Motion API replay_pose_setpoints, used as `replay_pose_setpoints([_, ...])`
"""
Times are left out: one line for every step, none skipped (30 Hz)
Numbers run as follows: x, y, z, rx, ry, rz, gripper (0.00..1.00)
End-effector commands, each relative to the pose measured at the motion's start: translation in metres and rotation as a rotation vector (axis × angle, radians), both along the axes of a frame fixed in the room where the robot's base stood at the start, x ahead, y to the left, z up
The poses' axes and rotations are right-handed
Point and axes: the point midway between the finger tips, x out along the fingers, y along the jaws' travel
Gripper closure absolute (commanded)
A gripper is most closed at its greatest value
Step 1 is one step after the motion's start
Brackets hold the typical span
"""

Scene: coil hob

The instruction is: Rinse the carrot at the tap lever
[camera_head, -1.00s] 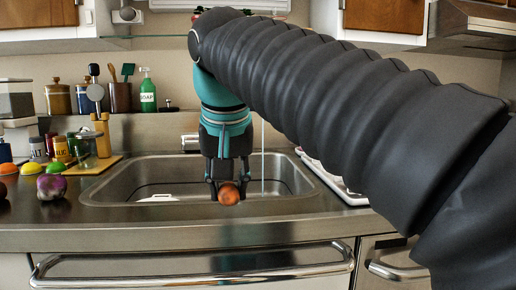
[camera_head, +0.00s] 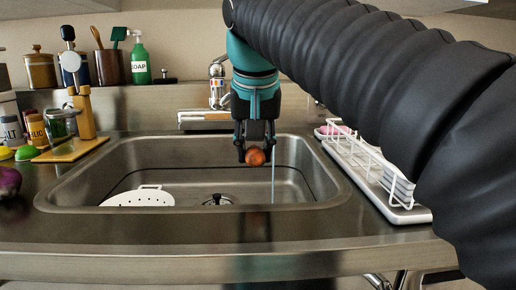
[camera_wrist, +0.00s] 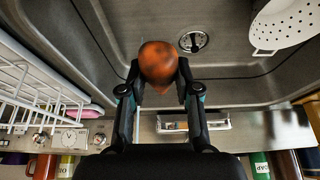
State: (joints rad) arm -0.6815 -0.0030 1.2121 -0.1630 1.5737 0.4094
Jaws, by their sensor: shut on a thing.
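My gripper (camera_head: 255,150) is shut on the carrot (camera_head: 255,157), whose round orange end faces the head camera. The carrot is held above the sink basin (camera_head: 120,160). In the wrist view the carrot (camera_wrist: 158,62) sits between the two fingertips, with the drain (camera_wrist: 193,41) below it. The tap (camera_head: 218,85) stands behind the basin, partly hidden by my gripper. A thin stream of water (camera_head: 273,175) falls into the basin just right of the carrot, and I see no contact between them. I cannot clearly make out the lever.
A white colander (camera_head: 140,198) lies at the basin's left. A white dish rack (camera_head: 375,175) stands on the right counter. A cutting board (camera_head: 70,150), jars and a green soap bottle (camera_head: 140,62) are on the left and back. The basin's middle is open.

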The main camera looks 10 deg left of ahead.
Motion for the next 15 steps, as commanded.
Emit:
replay_pose_setpoints([0.005,-0.001,-0.001,-0.001,0.000,-0.001,1.00])
replay_pose_setpoints([0.007,-0.002,-0.001,-0.001,0.000,-0.001,1.00])
replay_pose_setpoints([0.011,-0.003,-0.002,0.000,-0.001,-0.002,1.00])
replay_pose_setpoints([0.013,-0.004,-0.002,0.000,-0.001,-0.003,1.00])
replay_pose_setpoints([0.016,-0.004,-0.003,0.000,-0.001,-0.003,1.00])
replay_pose_setpoints([0.019,-0.005,-0.004,0.000,-0.001,-0.003,1.00])
replay_pose_setpoints([0.021,-0.006,-0.004,0.001,0.000,-0.002,1.00])
replay_pose_setpoints([0.024,-0.006,-0.005,0.000,0.000,-0.002,1.00])
replay_pose_setpoints([0.027,-0.007,-0.006,0.000,0.001,-0.002,1.00])
replay_pose_setpoints([0.029,-0.008,-0.006,0.000,0.001,-0.003,1.00])
replay_pose_setpoints([0.032,-0.008,-0.006,0.000,0.001,-0.003,1.00])
replay_pose_setpoints([0.035,-0.009,-0.007,0.000,0.000,-0.003,1.00])
replay_pose_setpoints([0.037,-0.010,-0.007,0.000,0.000,-0.003,1.00])
replay_pose_setpoints([0.040,-0.010,-0.008,0.000,0.000,-0.002,1.00])
replay_pose_setpoints([0.043,-0.011,-0.009,0.000,0.000,-0.002,1.00])
